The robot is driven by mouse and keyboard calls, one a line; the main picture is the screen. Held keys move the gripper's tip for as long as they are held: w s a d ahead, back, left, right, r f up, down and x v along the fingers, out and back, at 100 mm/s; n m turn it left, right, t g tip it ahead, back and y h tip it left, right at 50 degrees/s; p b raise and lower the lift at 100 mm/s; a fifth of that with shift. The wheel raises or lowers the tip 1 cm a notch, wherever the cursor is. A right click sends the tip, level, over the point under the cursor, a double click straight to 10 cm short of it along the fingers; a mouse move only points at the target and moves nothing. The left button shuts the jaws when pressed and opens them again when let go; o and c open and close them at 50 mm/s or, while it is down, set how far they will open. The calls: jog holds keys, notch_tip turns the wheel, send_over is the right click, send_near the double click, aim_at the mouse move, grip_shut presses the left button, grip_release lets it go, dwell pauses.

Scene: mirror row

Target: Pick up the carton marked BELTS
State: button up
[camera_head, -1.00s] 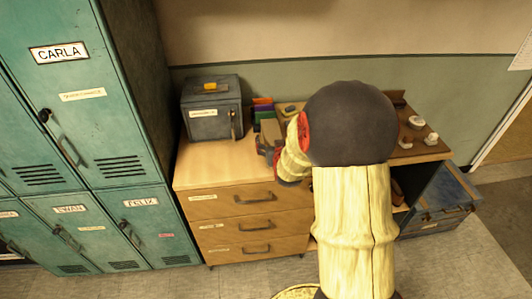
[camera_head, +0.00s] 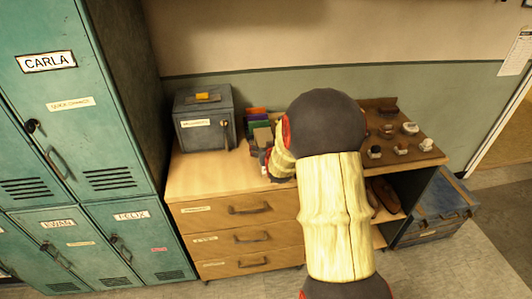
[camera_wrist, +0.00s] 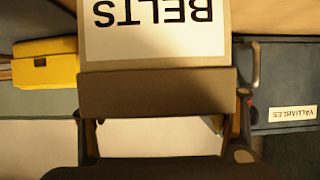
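The carton marked BELTS (camera_wrist: 155,35) fills the upper middle of the wrist view, very close, its white label upside down. A dark brown band of it runs below the label. My gripper (camera_wrist: 163,125) shows below with its two fingers wide apart, one near each side of the carton. Whether they press on it is not clear. In the head view my gripper (camera_head: 268,165) is low at the cabinet top, beside a small carton (camera_head: 262,137); my arm hides part of this area. That carton's label is not readable there.
A grey-blue box marked VALUABLES (camera_head: 205,118) stands to the left on the wooden drawer cabinet (camera_head: 205,180). Coloured upright items (camera_head: 256,114) stand behind the carton. Small items (camera_head: 400,147) sit on the shelf unit at right. Green lockers (camera_head: 70,120) stand at far left.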

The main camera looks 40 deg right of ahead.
jog(key=shift+c, duration=1.1)
jog(key=c, duration=1.1)
